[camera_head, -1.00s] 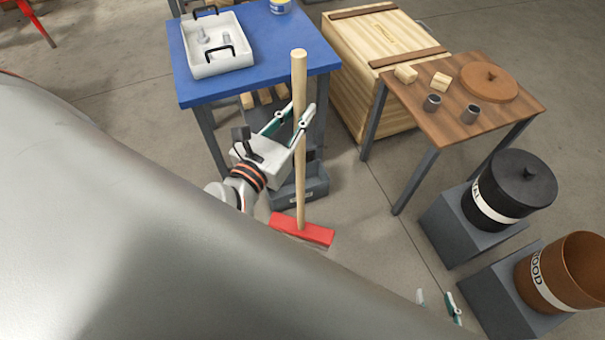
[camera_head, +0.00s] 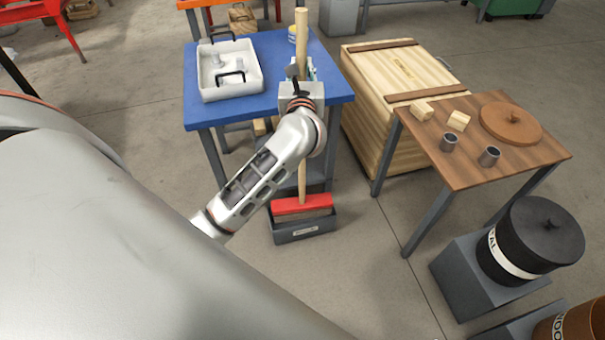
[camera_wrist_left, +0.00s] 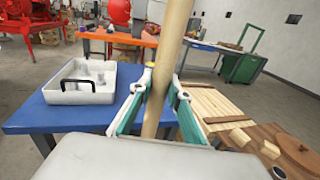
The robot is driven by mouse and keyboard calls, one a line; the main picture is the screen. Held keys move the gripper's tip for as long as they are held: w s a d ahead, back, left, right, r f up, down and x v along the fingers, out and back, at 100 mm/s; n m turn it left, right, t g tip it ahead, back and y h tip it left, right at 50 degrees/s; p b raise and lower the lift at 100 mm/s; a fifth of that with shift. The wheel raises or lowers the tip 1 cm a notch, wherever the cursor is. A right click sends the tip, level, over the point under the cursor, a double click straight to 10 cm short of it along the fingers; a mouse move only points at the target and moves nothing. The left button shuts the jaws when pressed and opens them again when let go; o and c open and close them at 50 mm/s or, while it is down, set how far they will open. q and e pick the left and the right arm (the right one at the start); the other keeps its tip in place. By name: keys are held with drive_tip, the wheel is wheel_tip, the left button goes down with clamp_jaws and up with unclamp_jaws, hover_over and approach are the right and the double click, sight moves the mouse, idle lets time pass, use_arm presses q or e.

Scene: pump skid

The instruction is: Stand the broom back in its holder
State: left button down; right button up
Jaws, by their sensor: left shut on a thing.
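The broom has a pale wooden handle (camera_head: 301,32) and a red head (camera_head: 302,204). It stands about upright in the head view. My left gripper (camera_head: 302,70) is shut around the upper handle, which also passes between its green-sided fingers in the left wrist view (camera_wrist_left: 156,100). The holder is a dark grey open box (camera_head: 303,232) on the floor. The red head is over the holder's opening, with the holder's front wall below it. I cannot tell whether the bristles rest inside or hang just above. My arm hides part of the handle. My right gripper is not in view.
A blue table (camera_head: 335,85) with a white tray (camera_head: 228,82) stands right behind the broom. A wooden crate (camera_head: 385,115) and a brown table (camera_head: 480,165) are to the right. A black drum (camera_head: 530,240) stands front right. Floor between is clear.

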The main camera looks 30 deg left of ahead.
use_arm(q)
drive_tip(key=w+a, duration=0.1)
drive_tip(key=w+a+n+g+y, duration=0.1)
drive_tip(key=w, duration=0.1)
drive_tip(key=shift+r+b, duration=0.2)
drive_tip(key=shift+b, duration=0.1)
drive_tip(key=shift+a+f+y, duration=0.15)
drive_tip(key=shift+y, duration=0.15)
wheel_tip(320, 180, down, 20)
drive_tip(key=b, duration=0.5)
drive_tip(key=c, duration=2.2)
unclamp_jaws()
drive_tip(key=shift+c, duration=0.2)
drive_tip(key=o, duration=0.3)
drive_tip(key=shift+o, duration=0.2)
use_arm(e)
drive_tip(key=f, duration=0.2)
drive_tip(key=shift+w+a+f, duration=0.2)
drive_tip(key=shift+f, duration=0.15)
